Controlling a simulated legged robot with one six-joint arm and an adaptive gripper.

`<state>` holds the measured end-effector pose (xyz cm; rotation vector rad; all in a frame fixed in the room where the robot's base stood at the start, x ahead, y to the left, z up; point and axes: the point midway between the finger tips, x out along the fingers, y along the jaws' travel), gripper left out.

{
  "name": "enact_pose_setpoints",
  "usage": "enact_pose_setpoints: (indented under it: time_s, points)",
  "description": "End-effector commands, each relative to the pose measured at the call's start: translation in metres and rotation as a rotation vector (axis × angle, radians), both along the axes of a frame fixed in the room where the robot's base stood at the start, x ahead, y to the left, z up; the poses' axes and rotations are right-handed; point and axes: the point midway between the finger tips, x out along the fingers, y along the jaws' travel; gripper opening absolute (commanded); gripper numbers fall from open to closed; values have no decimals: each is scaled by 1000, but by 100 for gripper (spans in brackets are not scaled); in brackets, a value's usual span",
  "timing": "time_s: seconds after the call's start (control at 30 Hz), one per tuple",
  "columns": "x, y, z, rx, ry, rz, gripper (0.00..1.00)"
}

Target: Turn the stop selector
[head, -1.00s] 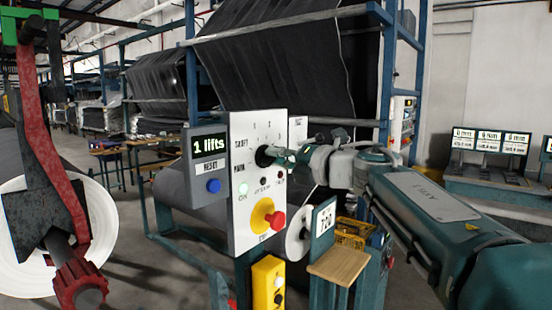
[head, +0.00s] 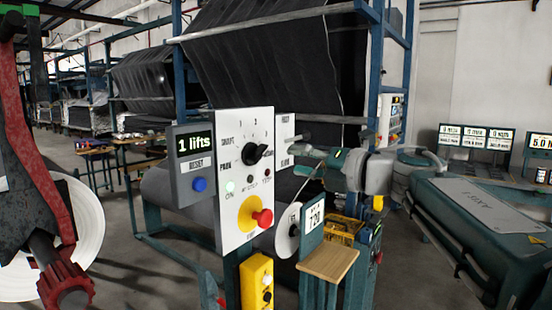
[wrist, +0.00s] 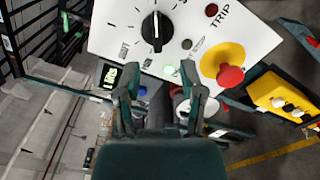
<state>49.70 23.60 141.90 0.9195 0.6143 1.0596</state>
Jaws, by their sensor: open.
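The selector (head: 256,154) is a black knob on a white panel, ringed by tick marks, numbers and words. In the wrist view the knob (wrist: 155,32) is at the top, its white line running roughly vertically; which label it points at is hard to read. My gripper (head: 298,158) is to the right of the panel in the head view, apart from the knob. In the wrist view its two fingers (wrist: 160,92) are spread with nothing between them, below the knob in the picture.
A red mushroom button (head: 262,218) on a yellow disc sits low on the panel. A grey box (head: 193,165) on its left shows "1 lifts" above a blue button. A small wooden shelf (head: 328,262) stands below right. A red arm (head: 35,195) and white roll are at left.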

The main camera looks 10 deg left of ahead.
Motion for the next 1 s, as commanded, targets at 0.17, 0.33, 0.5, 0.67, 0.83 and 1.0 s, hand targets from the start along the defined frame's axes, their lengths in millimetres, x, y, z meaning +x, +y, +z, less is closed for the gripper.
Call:
enact_pose_setpoints:
  time_s: [0.17,0.33,0.5,0.67,0.83,1.0]
  points:
    - [-10,-27,-1,0,1,-4,51]
    - [-15,-36,-1,0,1,-1,51]
    - [-15,-36,-1,-1,1,0,51]
    - [-15,-37,1,13,6,-15,51]
    - [-8,-62,17,190,88,-212,51]
    - [-3,-116,17,479,275,-519,51]
